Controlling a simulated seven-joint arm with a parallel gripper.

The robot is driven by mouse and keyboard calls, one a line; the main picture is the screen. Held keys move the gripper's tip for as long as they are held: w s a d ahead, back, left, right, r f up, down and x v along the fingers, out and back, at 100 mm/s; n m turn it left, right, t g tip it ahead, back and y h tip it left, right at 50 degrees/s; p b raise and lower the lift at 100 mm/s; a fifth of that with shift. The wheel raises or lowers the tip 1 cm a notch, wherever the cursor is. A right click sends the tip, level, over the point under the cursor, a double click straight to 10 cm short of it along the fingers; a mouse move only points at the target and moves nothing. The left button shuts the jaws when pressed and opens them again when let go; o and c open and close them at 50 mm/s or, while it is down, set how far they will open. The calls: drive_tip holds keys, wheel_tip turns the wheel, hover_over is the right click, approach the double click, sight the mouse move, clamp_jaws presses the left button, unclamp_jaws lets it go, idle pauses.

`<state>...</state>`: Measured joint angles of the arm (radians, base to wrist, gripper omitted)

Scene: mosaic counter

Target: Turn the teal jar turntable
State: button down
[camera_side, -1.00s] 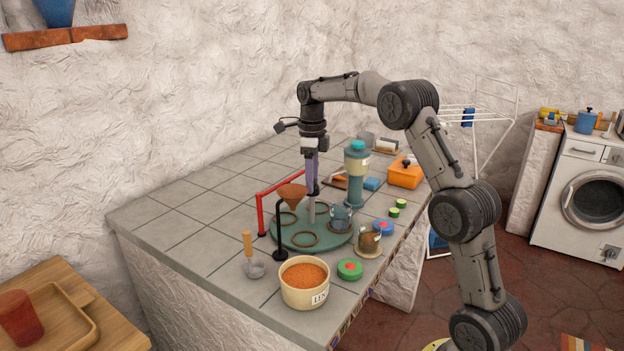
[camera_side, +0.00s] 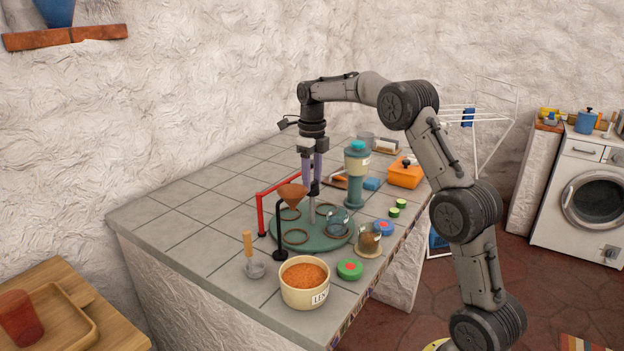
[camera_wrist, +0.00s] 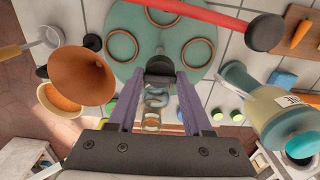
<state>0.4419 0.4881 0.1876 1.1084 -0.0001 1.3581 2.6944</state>
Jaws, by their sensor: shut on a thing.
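The teal turntable (camera_side: 318,245) is a flat round disc on the tiled counter, with brown ring-shaped seats around a grey central post (camera_side: 312,212). A clear glass jar (camera_side: 338,219) stands on its right side. In the wrist view the bare disc (camera_wrist: 160,40) and several rings show beyond my fingers. My gripper (camera_side: 313,187) points down above the middle of the disc. It is shut on the black knob (camera_wrist: 160,66) at the top of the post. The fingers hide the knob's sides.
A brown funnel (camera_side: 292,195) on a black stand is close on the left, with a red rail (camera_side: 261,216) behind. A teal dispenser (camera_side: 356,178) stands behind right. A bowl of orange grains (camera_side: 304,276) and a filled jar (camera_side: 369,241) stand in front. The left counter is clear.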

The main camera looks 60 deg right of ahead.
drive_tip(key=shift+r, duration=0.15)
drive_tip(key=shift+c, duration=1.6)
unclamp_jaws()
wheel_tip(320, 180, up, 14)
drive_tip(key=shift+f, duration=0.2)
